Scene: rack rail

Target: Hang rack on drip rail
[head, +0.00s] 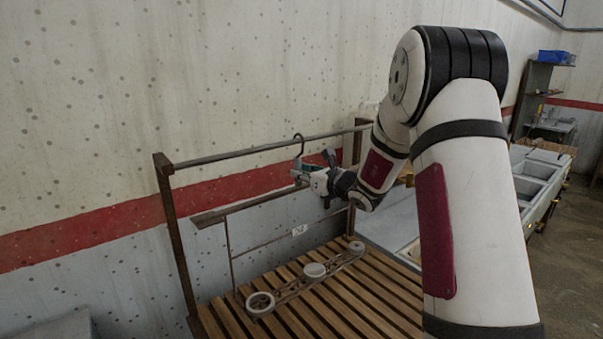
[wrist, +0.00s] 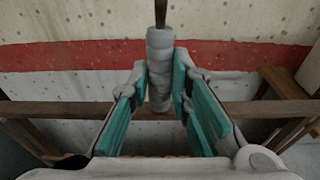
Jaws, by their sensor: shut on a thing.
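The drip rail (head: 235,153) is a dark horizontal bar between two posts, in front of the wall. The rack hangs upright from my gripper: a dark hook (head: 300,137) on top, a flat crossbar (head: 245,205), thin rods, and a lower bar bearing round cups (head: 315,270). My gripper (head: 308,177) is shut on the rack's grip below the hook. In the wrist view the teal finger pads flank this grey grip (wrist: 160,65). The hook's curve overlaps the rail in the head view; I cannot tell whether it is over it or in front of it.
A slatted wooden bench (head: 345,300) lies beneath the rack. Sinks (head: 540,180) stand to the right, with a shelf (head: 535,95) holding a blue bin (head: 553,57) beyond. My arm covers the rail's right part.

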